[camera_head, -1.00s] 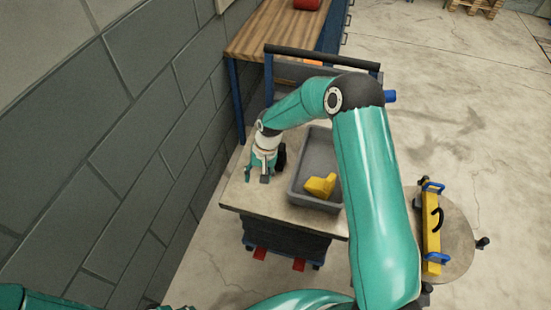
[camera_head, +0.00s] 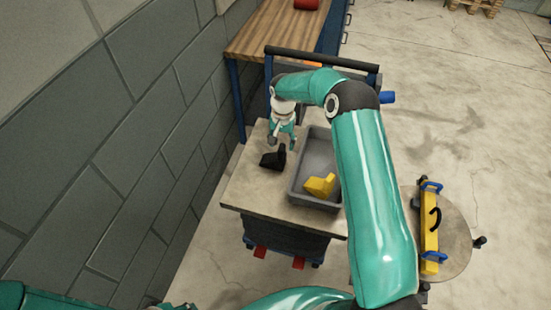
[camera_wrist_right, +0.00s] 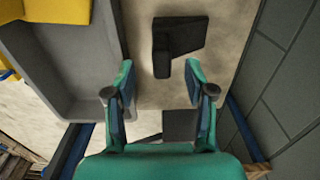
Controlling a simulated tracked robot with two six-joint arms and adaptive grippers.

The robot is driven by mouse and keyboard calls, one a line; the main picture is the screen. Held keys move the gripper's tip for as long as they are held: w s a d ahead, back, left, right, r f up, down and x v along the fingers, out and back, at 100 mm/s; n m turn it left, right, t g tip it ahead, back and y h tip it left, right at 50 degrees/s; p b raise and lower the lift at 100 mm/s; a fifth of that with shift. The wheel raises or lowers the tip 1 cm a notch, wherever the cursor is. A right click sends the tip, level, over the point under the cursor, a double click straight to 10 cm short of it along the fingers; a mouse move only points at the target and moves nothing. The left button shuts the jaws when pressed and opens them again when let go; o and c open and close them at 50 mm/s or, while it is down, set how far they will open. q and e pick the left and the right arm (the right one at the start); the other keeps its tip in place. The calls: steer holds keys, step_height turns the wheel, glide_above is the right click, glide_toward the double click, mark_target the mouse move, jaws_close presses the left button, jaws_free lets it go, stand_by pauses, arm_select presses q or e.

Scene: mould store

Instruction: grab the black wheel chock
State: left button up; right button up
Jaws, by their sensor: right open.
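The black wheel chock (camera_head: 272,159) lies on the tabletop of a small cart, left of a grey tray. In the right wrist view the chock (camera_wrist_right: 180,42) lies ahead of the fingertips, nearer the right finger. My right gripper (camera_head: 282,145) is open and empty, above the cart top and just beyond the chock. My left gripper is not clearly shown; only parts of the left arm appear at the lower left.
The grey tray (camera_head: 296,190) holds a yellow chock-shaped block (camera_head: 319,186). The cart top (camera_head: 244,189) is clear around the black chock. A block wall (camera_head: 110,150) runs along the left. A wooden bench (camera_head: 265,32) stands behind. A round table (camera_head: 457,240) carries a yellow bar-shaped tool (camera_head: 429,225).

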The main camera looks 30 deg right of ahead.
mark_target(281, 153)
steer(key=shift+f, duration=0.6)
steer(key=shift+f+p, duration=0.45)
steer(key=shift+f, duration=0.2)
steer(key=f+p, duration=0.1)
steer(key=f, duration=0.3)
steer(key=shift+w, duration=0.2)
jaws_close()
